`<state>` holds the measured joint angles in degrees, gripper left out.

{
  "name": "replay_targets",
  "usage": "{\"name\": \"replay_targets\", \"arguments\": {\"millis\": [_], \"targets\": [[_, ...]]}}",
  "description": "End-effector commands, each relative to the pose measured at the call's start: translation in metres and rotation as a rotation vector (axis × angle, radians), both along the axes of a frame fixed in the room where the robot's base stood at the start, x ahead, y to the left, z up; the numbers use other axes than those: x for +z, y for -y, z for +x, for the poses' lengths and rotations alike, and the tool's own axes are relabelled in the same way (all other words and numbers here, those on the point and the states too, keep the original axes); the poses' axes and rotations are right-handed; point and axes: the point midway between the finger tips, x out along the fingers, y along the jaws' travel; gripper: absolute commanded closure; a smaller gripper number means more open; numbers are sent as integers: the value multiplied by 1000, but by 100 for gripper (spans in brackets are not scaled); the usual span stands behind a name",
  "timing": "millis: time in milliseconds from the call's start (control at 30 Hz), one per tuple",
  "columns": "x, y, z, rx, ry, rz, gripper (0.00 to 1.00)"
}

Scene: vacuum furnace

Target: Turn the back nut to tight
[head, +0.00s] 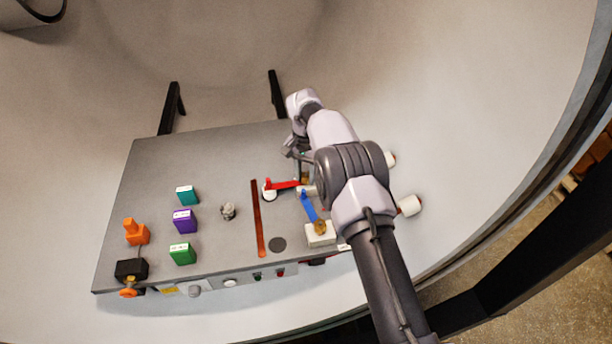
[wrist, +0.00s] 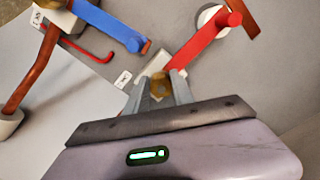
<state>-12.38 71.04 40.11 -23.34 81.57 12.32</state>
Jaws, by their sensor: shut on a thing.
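The back nut is a brass-coloured piece (wrist: 160,86) in the wrist view, between my two fingertips. My gripper (wrist: 159,92) is shut on it from above, and the fingers hide its sides. In the head view my gripper (head: 301,170) is at the back right of the grey panel, partly hidden by my arm. Another brass nut (head: 320,227) sits on a white block (head: 321,238) nearer the front edge. I cannot read from the frames how far the back nut is turned.
A red lever (head: 284,185) and a blue lever (head: 309,207) lie close to my gripper. They also show in the wrist view, red (wrist: 207,42) and blue (wrist: 108,26). Teal (head: 187,195), purple (head: 185,221) and green (head: 182,254) blocks stand left. The panel's back left is clear.

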Motion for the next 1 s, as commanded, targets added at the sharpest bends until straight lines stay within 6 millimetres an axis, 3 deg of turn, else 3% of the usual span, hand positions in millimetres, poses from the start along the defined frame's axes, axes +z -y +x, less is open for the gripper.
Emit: {"name": "replay_targets", "arguments": {"millis": [600,1000], "targets": [[0,-3,4,-574,4,1,100],[1,-4,5,-859,4,0,100]]}}
